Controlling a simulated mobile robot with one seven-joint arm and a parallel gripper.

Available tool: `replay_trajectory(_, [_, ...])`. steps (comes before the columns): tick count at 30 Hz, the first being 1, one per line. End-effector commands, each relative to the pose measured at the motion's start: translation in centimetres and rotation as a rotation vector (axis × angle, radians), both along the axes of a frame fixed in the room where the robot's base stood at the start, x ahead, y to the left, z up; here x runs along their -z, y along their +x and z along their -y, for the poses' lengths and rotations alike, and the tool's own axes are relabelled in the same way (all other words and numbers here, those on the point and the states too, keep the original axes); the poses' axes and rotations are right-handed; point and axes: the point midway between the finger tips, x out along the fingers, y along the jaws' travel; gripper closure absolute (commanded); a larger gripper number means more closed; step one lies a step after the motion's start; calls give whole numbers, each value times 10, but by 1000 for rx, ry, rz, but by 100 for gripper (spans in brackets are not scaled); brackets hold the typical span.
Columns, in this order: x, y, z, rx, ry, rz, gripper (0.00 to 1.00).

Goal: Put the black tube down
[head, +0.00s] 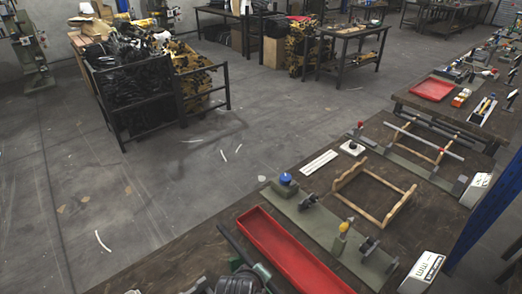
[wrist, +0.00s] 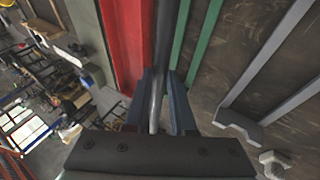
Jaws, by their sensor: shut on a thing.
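The black tube (wrist: 165,45) shows in the wrist view as a long dark bar running from the top edge down to my gripper. My gripper (wrist: 165,100) is shut on it, with a blue-grey finger on each side and a lighter stretch of the tube between them. The tube's far end is out of the picture. In the wrist view it passes close alongside the red tray; I cannot tell how high it is above the table.
The long red tray (head: 290,250) lies on the brown workbench (head: 185,255); it also shows in the wrist view (wrist: 124,45). A wooden rack (head: 350,178) stands empty on the bench. A grey-green plate (head: 325,222) carries small fixtures. White boxes (head: 425,270) stand at right.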

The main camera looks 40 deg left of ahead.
Motion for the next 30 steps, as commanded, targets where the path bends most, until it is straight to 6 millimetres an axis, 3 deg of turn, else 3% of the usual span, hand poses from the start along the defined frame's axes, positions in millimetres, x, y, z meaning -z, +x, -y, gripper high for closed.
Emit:
replay_trajectory(9, [38, 0, 0, 0, 0, 0, 100])
replay_trajectory(16, [41, 0, 0, 2, 2, 2, 100])
replay_trajectory(17, [42, 0, 0, 2, 1, 0, 75])
replay_trajectory(21, [41, 0, 0, 2, 1, 0, 50])
replay_trajectory(30, [41, 0, 1, 2, 1, 0, 47])
